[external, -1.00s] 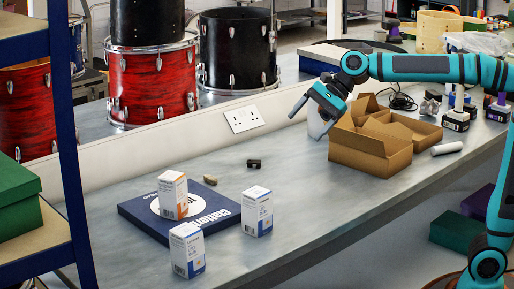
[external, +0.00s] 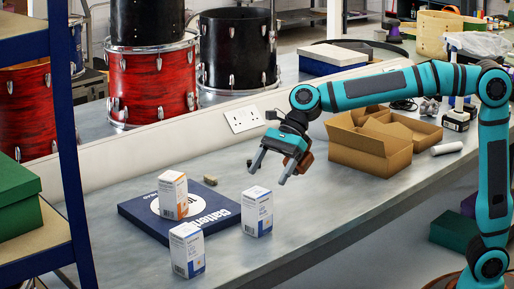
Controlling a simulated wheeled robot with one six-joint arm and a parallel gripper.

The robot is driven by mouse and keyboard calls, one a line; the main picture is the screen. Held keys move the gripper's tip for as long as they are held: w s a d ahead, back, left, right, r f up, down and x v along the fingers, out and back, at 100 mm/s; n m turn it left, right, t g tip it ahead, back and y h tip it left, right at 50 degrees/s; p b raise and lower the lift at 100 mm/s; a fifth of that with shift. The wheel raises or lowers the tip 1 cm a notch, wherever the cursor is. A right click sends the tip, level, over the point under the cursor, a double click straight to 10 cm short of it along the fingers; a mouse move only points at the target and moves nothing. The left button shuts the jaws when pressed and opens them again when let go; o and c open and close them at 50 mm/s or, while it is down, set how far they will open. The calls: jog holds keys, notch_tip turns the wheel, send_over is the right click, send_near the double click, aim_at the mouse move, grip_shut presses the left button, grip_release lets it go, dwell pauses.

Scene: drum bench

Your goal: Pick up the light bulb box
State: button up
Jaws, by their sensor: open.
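Three small upright light bulb boxes stand on the grey bench at the left. One with orange print (external: 173,195) stands on a flat dark blue box (external: 140,221) with white lettering. A white box with blue print (external: 257,211) stands on the bench to its right. Another white and blue box (external: 187,249) stands nearer the front, beside the blue box's edge. I cannot tell which one the task means. My gripper (external: 267,177) is open and empty, fingers pointing down, above and behind the right-hand white box, apart from it.
An open brown cardboard box (external: 371,153) stands on the bench to the right of my gripper.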

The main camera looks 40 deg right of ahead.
aim_at(258, 191)
jog(key=shift+x, duration=4.7)
jog(key=shift+s+a+r, duration=0.1)
jog(key=shift+s+r, duration=0.05)
jog(key=c, duration=1.1)
jog(key=shift+o, duration=0.2)
jog(key=shift+r, duration=0.1)
notch_tip(258, 191, up, 18)
